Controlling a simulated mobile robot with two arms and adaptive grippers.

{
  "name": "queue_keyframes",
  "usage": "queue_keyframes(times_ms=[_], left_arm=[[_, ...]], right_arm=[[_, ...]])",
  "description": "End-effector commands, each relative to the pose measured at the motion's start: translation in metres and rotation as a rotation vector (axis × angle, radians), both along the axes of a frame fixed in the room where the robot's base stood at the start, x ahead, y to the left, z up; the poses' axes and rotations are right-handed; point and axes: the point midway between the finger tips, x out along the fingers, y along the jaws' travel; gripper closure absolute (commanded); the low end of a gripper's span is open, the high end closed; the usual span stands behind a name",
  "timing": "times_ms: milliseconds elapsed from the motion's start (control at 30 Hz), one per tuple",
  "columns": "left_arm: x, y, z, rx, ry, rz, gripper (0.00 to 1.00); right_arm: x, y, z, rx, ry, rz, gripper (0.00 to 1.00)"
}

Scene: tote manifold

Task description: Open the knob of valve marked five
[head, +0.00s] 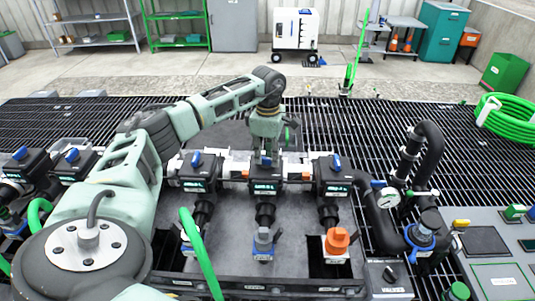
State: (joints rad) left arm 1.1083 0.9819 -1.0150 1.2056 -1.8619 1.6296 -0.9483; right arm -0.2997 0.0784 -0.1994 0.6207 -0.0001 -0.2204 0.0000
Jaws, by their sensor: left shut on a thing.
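A row of black valve bodies with blue knobs stands on a dark manifold plate (300,215). One valve (197,175) is left of centre, one valve (335,178) right of centre, and a middle valve (265,186) between them. Their labels are too small to read, so I cannot tell which is marked five. My left gripper (266,158) points down onto the middle valve and is shut on its knob. Blue knobs show on the left neighbour (196,158) and the right neighbour (336,161). My right gripper is out of view.
More valves (72,157) stand at far left, partly behind my arm. A black pipe (430,140), a gauge (378,184) and a button panel (495,265) are at right. Open grating (350,120) lies behind.

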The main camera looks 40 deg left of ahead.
Motion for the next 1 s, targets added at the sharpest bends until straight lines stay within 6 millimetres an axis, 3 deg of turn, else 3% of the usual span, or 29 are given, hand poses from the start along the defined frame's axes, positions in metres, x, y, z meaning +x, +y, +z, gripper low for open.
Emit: queue_keyframes(times_ms=[400,1000], left_arm=[[0.0021,0.0016,0.002,0.003,-0.004,0.205,1.0],[0.0026,0.0019,0.002,0.001,-0.006,0.242,1.0]], right_arm=[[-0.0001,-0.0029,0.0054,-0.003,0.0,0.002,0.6],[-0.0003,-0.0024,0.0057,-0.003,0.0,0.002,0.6]])
